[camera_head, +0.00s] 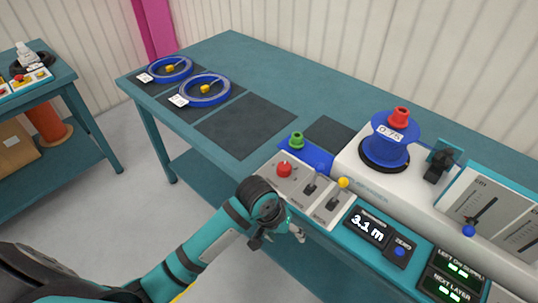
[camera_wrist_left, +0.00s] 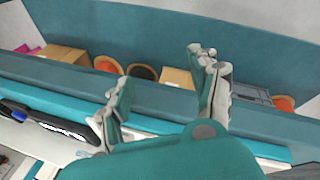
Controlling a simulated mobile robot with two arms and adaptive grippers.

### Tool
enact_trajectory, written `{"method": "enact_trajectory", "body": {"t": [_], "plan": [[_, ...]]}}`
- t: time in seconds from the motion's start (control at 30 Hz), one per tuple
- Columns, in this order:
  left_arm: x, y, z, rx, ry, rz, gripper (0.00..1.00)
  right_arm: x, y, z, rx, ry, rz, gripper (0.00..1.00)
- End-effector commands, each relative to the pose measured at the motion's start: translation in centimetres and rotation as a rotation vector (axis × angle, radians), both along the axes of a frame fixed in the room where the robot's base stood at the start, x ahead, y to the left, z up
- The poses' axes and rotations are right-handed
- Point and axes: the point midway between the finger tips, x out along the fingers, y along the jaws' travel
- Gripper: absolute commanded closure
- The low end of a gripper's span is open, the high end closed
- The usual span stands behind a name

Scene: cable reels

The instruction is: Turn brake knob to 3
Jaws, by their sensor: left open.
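I cannot make out a brake label or numbered scale on any knob. A black knob-like part (camera_head: 437,166) sits on a teal bracket behind the white machine (camera_head: 350,170). A lever panel (camera_head: 486,208) stands at the right, with a blue knob (camera_head: 469,231) at its lower edge. My left gripper (camera_head: 297,232) hangs at the bench's front edge, below the switch boxes, apart from these parts. In the left wrist view its fingers (camera_wrist_left: 160,85) are spread, with nothing between them. My right gripper is out of view.
A red button (camera_head: 284,169) and yellow-tipped lever (camera_head: 341,186) stand close to my left gripper. A blue reel (camera_head: 391,140) with a red cap sits on the machine. A display (camera_head: 369,226) reads 3.1 m. Blue cable coils (camera_head: 205,90) lie at the far left; dark mats beside them are bare.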

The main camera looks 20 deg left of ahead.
Motion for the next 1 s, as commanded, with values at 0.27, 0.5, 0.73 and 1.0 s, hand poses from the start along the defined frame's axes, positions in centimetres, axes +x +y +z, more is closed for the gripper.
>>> {"method": "enact_trajectory", "body": {"t": [0.27,0.5,0.73,1.0], "plan": [[2.4,-0.8,4.7,0.006,0.048,0.041,0.38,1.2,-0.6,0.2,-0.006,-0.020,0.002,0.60],[6.5,-0.2,8.1,0.039,0.119,0.157,0.38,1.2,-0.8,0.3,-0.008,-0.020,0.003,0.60],[12.6,3.2,15.5,0.112,0.217,0.451,0.38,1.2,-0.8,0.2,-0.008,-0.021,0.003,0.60],[15.7,6.8,22.7,0.140,0.273,0.736,0.38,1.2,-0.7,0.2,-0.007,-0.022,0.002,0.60]]}}
